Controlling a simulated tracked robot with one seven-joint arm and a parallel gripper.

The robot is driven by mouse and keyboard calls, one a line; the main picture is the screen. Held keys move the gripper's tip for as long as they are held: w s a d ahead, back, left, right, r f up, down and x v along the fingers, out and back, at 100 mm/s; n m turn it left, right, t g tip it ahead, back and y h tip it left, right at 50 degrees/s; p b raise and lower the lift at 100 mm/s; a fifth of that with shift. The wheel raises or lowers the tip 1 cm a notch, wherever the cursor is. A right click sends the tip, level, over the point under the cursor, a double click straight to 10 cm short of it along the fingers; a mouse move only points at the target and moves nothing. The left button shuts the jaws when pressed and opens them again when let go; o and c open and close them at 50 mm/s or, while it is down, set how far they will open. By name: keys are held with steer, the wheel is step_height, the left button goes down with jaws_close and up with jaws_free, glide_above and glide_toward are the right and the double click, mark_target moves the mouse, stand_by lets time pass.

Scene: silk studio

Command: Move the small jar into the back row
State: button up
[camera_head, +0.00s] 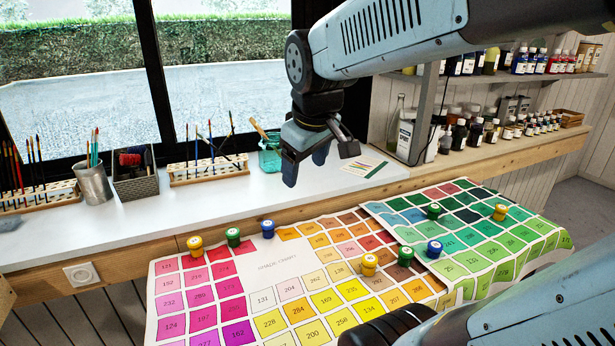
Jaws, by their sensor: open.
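Which one the task means, I cannot tell. My gripper (318,160) is open and empty, above the white ledge, behind and above the jars.
The pink-to-yellow chart (278,256) and green chart (480,262) cover the table. Brush racks (208,169), a metal cup (94,184), a dark basket (136,180) and a teal container (270,155) stand on the ledge (200,208). Bottles (475,132) line the right shelves.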

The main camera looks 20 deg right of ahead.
steer(key=s+d+m, duration=0.1)
steer(key=s+m, duration=0.3)
steer(key=s, duration=0.2)
steer(key=shift+s+m+t+y, duration=0.3)
steer(key=shift+s+m+t, duration=0.05)
steer(key=shift+m+t, duration=0.05)
